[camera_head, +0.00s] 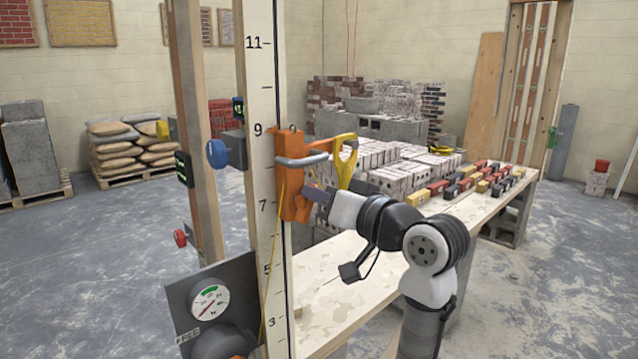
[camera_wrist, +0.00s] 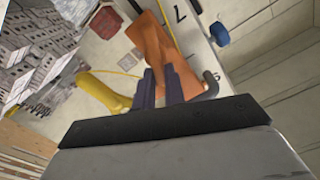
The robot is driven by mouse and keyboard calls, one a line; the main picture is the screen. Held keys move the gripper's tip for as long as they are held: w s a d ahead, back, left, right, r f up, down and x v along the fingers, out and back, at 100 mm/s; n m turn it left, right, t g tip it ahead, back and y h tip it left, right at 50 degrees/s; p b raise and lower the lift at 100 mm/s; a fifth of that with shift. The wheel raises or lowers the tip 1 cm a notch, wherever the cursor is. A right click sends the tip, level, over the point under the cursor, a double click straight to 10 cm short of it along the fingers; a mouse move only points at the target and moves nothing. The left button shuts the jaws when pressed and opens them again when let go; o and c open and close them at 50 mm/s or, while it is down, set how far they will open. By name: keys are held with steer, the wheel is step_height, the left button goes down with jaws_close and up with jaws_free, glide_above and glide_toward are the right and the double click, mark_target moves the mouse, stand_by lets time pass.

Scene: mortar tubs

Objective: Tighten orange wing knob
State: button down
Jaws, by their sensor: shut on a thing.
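An orange clamp body (camera_head: 289,160) sits on the white numbered pole (camera_head: 262,110), between the marks 7 and 9. A grey bar handle (camera_head: 302,160) and a yellow lever (camera_head: 345,160) are on it. The orange wing knob (camera_head: 301,208) appears low on its right side, partly hidden by my fingers. My gripper (camera_head: 315,196) reaches in from the right and is shut on the knob. In the wrist view my dark fingers (camera_wrist: 163,84) stand against the orange part (camera_wrist: 155,48); the exact grip is hard to see.
A blue knob (camera_head: 216,153) and a red knob (camera_head: 180,237) are on the wooden post to the left. A round gauge (camera_head: 208,303) is at lower left. A long table (camera_head: 345,300) with bricks and blocks stands behind my arm.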

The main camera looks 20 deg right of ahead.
steer(key=m+p, duration=0.8)
steer(key=f+m+p, duration=0.1)
steer(key=m+p, duration=0.3)
steer(key=p, duration=0.1)
steer(key=shift+w+d+m, duration=0.2)
steer(key=shift+d+m, duration=0.1)
steer(key=shift+m, duration=0.1)
steer(key=c, duration=1.5)
jaws_free()
steer(key=shift+o, duration=0.6)
steer(key=shift+a+f, duration=0.1)
steer(key=shift+a, duration=0.05)
steer(key=b+v, duration=0.3)
steer(key=v, duration=1.1)
